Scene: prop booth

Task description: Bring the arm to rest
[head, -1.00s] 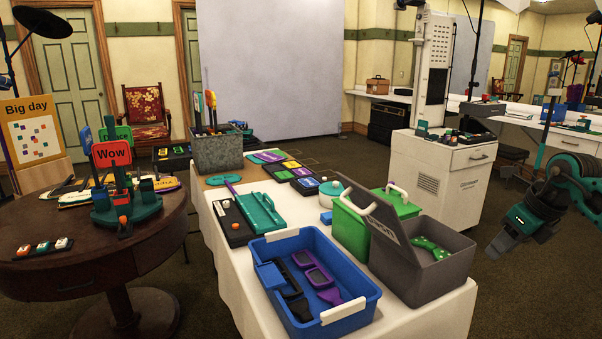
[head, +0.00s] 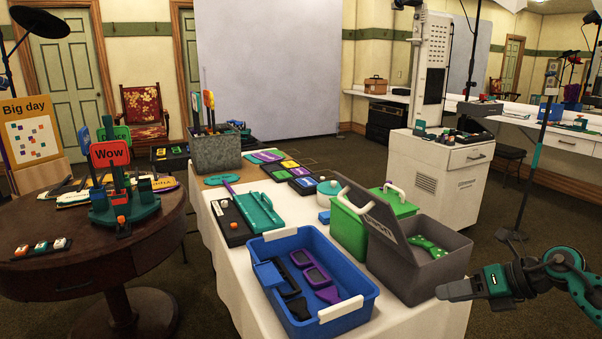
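My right arm comes in from the right edge of the head view. Its gripper (head: 442,292) points left, just off the front right side of the grey box on the white table. I see nothing held at its tip. The fingers look close together, but at this angle I cannot tell whether they are open or shut. My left gripper is not in view.
The white-clothed table (head: 262,308) holds a blue bin (head: 352,312) with dark and purple props, a grey open box (head: 425,285) and a green box (head: 349,232). A round brown table (head: 90,268) stands left.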

